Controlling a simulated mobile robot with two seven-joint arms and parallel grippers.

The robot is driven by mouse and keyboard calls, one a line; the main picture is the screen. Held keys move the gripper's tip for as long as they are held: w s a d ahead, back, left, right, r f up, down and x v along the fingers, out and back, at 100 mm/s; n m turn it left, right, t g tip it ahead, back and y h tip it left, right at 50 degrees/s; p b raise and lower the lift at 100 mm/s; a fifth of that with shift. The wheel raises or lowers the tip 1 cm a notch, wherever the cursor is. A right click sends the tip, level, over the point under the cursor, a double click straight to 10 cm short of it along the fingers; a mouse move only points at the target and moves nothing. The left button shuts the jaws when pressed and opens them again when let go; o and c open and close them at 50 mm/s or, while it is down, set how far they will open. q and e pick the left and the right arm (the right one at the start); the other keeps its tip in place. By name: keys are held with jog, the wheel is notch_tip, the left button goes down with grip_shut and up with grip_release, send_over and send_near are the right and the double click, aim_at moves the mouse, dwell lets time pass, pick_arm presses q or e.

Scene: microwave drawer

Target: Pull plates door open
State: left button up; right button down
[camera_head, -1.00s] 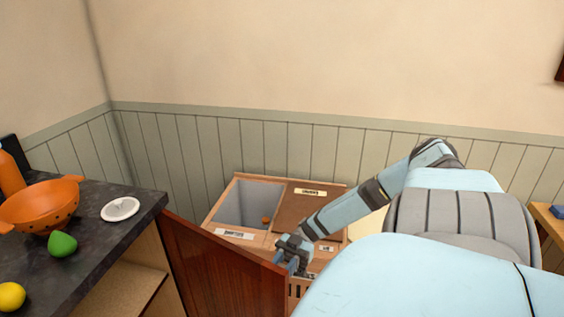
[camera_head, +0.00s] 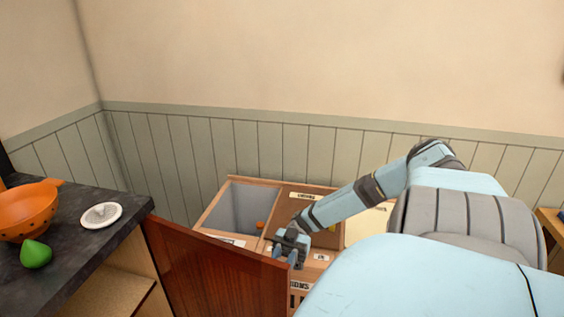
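A reddish-brown wooden door (camera_head: 215,270) stands swung out from the cabinet under the dark counter (camera_head: 85,225). The open cabinet shelf (camera_head: 118,294) shows to the left of the door. My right gripper (camera_head: 287,258) is at the door's far upper corner, in front of the wooden bin box. Its fingers point down, and I cannot tell whether they touch the door edge or how far apart they are. My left gripper is not in view.
A wooden bin box (camera_head: 222,205) with labelled compartments stands by the wall behind the door. On the counter are an orange colander (camera_head: 25,212), a green fruit (camera_head: 35,254) and a white round strainer (camera_head: 101,215). A wooden table edge (camera_head: 550,220) is at the right.

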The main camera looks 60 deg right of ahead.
jog(key=c, duration=0.8)
grip_release()
jog(key=shift+c, duration=0.2)
jog(key=shift+d, duration=0.1)
jog(key=d+b, duration=0.1)
jog(key=d, duration=1.2)
jog(key=shift+w+d+b, duration=0.3)
jog(key=shift+w+b, duration=0.05)
jog(key=shift+w, duration=0.1)
